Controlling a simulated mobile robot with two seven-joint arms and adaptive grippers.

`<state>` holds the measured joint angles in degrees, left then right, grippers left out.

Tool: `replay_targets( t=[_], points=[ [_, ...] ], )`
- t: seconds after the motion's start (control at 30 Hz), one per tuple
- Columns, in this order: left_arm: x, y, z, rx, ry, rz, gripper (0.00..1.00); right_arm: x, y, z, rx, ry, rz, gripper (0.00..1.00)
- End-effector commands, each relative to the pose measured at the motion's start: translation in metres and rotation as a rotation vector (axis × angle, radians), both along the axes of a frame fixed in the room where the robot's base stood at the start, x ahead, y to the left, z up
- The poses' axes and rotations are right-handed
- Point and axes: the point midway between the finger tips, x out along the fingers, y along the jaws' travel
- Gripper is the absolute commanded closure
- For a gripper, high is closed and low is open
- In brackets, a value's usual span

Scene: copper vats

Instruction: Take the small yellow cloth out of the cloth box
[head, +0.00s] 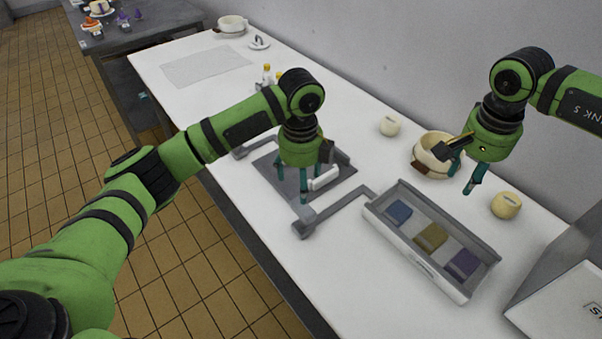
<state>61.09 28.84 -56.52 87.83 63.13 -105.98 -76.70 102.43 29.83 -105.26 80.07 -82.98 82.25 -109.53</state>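The cloth box (413,253) is a long, shallow grey and white tray in the lower right of the head view. It holds a blue cloth (398,212), a small olive-yellow cloth (431,237) in the middle and a purple cloth (463,264). My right gripper (461,181) is open and empty, above and behind the box, apart from the cloths. My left gripper (294,188) has its fingers apart over a dark grey plate (345,183), left of the box. A white bar-like piece (324,179) shows beside its fingers; I cannot tell whether they touch it.
The counter is clear in front of the bracket.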

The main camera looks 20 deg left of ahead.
Motion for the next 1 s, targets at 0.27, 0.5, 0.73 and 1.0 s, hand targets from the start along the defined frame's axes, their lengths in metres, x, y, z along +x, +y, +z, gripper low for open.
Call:
replay_targets(
  t=[0.27, 0.5, 0.73, 1.0],
  points=[
    [-0.001, 0.000, -0.053, -0.002, 0.005, 0.005, 0.24, 0.000, 0.000, 0.000, 0.000, 0.000, 0.000, 0.60],
    [0.000, 0.000, -0.092, -0.002, 0.000, 0.006, 0.24, 0.000, 0.000, 0.000, 0.000, 0.000, 0.000, 0.60],
    [0.000, 0.000, -0.109, -0.003, -0.001, 0.006, 0.24, 0.000, 0.000, 0.000, 0.000, 0.000, 0.000, 0.60],
    [0.001, 0.000, -0.110, -0.003, -0.001, 0.006, 0.24, 0.000, 0.000, 0.000, 0.000, 0.000, 0.000, 0.60]
  ],
)
